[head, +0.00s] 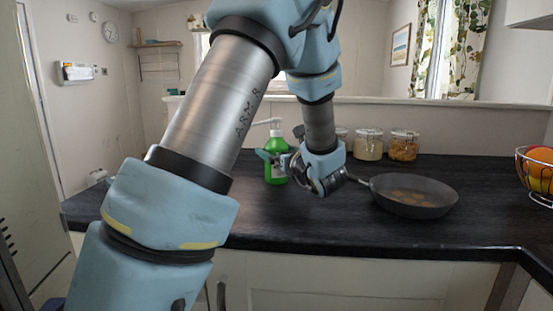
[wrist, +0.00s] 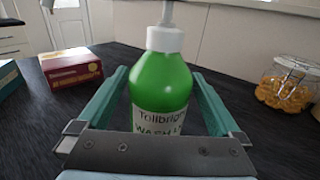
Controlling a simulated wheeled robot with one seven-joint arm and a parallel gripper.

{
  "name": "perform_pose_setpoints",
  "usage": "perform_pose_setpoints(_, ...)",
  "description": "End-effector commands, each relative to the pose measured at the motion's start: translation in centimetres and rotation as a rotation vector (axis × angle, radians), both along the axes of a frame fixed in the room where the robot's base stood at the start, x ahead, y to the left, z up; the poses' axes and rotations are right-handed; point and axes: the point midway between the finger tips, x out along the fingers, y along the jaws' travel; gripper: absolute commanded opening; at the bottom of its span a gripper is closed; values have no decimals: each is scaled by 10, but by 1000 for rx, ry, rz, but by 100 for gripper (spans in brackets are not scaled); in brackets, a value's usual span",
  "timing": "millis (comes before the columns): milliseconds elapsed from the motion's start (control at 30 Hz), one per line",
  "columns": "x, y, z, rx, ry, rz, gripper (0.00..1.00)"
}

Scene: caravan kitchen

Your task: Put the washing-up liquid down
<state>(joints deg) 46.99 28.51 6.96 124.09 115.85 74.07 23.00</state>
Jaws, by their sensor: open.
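The washing-up liquid (head: 276,160) is a green pump bottle with a white top and a label, standing upright on the dark worktop (head: 300,222). In the wrist view the bottle (wrist: 163,84) stands between the two teal fingers of my gripper (wrist: 160,100). The fingers are apart, with a gap on each side of the bottle. My gripper (head: 270,158) also shows in the head view at the bottle, partly hiding it. The bottle's base is hidden in the wrist view by the gripper's front.
A dark frying pan (head: 415,210) with food in it stands to the right of my gripper. Glass jars (head: 368,146) stand behind. A fruit basket (head: 522,178) is at the far right. A red box (wrist: 72,68) lies left of the bottle in the wrist view.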

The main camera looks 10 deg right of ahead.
Motion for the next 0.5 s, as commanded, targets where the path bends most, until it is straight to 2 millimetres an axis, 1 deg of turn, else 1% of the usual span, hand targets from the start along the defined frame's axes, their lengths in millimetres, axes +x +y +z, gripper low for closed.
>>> perform_pose_setpoints(233, 1, 0, 0, 0, 1, 0, 99)
perform_pose_setpoints(500, 1, 0, 0, 0, 0, 0, 68)
